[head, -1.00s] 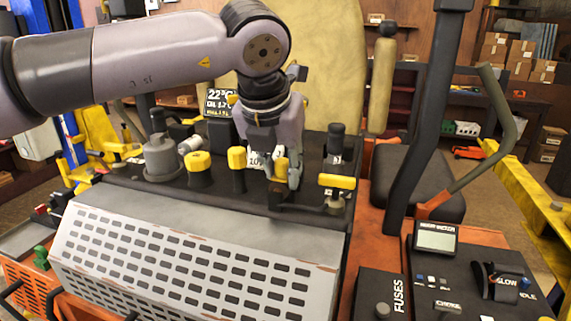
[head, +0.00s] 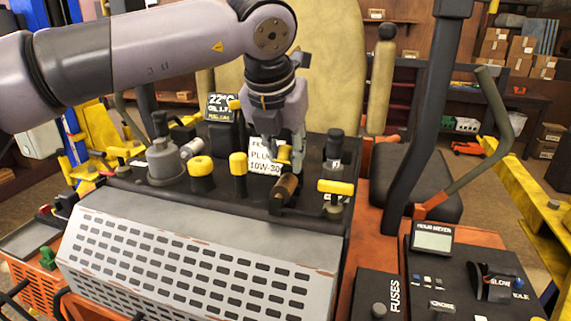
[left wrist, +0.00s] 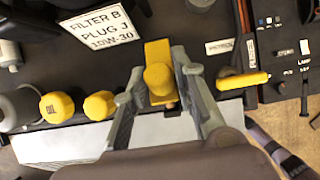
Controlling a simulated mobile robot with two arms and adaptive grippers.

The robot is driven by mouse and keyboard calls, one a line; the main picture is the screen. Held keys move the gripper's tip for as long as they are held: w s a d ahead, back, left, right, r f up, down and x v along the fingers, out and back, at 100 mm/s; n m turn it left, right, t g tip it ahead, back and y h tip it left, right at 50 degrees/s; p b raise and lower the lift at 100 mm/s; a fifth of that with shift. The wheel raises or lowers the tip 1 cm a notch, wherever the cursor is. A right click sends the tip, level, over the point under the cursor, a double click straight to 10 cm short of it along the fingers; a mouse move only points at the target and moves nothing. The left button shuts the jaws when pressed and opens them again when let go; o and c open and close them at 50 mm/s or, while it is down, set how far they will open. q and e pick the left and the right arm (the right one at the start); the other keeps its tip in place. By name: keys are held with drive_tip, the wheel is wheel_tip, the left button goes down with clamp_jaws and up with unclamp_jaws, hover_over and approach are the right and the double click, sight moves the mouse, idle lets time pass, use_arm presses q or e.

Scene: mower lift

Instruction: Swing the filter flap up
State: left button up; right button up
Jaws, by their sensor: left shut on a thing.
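My left gripper (head: 285,152) is over the black deck at the back of the machine, shut on a small yellow flap (head: 284,157). In the left wrist view the yellow flap (left wrist: 158,52) is a flat plate with a round yellow knob at its near end, between my two grey fingers (left wrist: 157,85). Just below the fingers in the head view, a brown cylinder (head: 285,187) sits tilted at the deck. The exact finger contact is partly hidden. My right gripper is not in view.
A white filter label (left wrist: 100,20) lies left of the flap. Yellow caps (head: 201,166) (head: 238,163) stand to the left, and a yellow T-handle (head: 336,187) is close on the right. A grey slotted cover (head: 190,255) lies in front.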

use_arm(q)
drive_tip(key=shift+w+d+r+p, duration=0.25)
drive_tip(key=shift+w+r+p, duration=0.35)
drive_tip(key=shift+w+r, duration=0.15)
drive_tip(key=shift+w+d, duration=0.15)
drive_tip(key=shift+w, duration=0.2)
drive_tip(key=shift+c, duration=0.2)
drive_tip(key=shift+w+d+r+p, duration=0.1)
drive_tip(key=shift+w+r+p, duration=0.1)
drive_tip(key=shift+w+p, duration=0.35)
drive_tip(key=shift+w+d+p, duration=0.15)
drive_tip(key=shift+w+p, duration=0.2)
drive_tip(key=shift+w+d+f+p, duration=0.1)
drive_tip(key=shift+w+d+p, duration=0.1)
drive_tip(key=shift+w+p, duration=0.25)
drive_tip(key=shift+w+d+f+p, duration=0.15)
drive_tip(key=shift+w+p, duration=0.1)
drive_tip(key=shift+w, duration=0.35)
drive_tip(key=o, duration=0.8)
drive_tip(key=shift+r, duration=0.1)
drive_tip(key=shift+o, duration=0.4)
